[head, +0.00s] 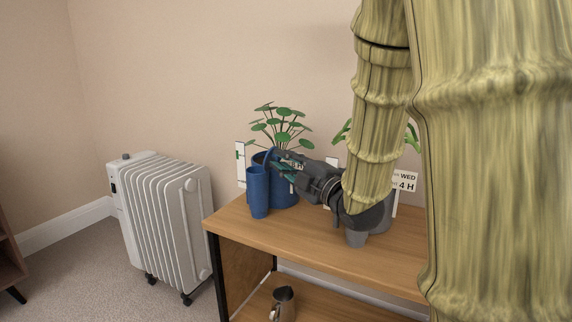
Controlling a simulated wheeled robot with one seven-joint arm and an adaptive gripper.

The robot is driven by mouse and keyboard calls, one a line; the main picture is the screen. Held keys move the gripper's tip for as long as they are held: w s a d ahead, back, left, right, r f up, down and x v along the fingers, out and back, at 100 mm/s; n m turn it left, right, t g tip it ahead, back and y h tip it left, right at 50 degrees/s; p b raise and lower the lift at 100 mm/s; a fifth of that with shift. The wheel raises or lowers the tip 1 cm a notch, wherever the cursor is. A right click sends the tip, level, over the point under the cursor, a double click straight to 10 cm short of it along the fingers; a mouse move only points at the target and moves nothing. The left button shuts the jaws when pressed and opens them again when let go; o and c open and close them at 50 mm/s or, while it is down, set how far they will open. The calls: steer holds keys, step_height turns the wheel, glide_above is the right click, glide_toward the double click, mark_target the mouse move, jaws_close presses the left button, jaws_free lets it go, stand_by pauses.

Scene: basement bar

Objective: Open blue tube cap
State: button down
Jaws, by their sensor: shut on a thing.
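The blue tube (258,194) stands upright on the wooden table, near its left end. A blue round cap (268,158) is tilted up above the tube's top, at its right side. Whether it still joins the tube's rim is too small to tell. My gripper (280,160) reaches in from the right, above and just right of the tube. Its fingertips are shut on the cap's edge, partly hidden against the plant and pot behind.
A blue pot (285,192) with a round-leaved plant (283,124) stands close behind the tube. A grey pot (356,238) and a calendar sign (404,181) are to the right, partly behind my arm. The table's (300,238) front strip is clear. A white radiator (165,222) stands left.

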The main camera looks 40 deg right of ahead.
steer(key=c, duration=1.3)
jaws_free()
steer(key=shift+r, duration=5)
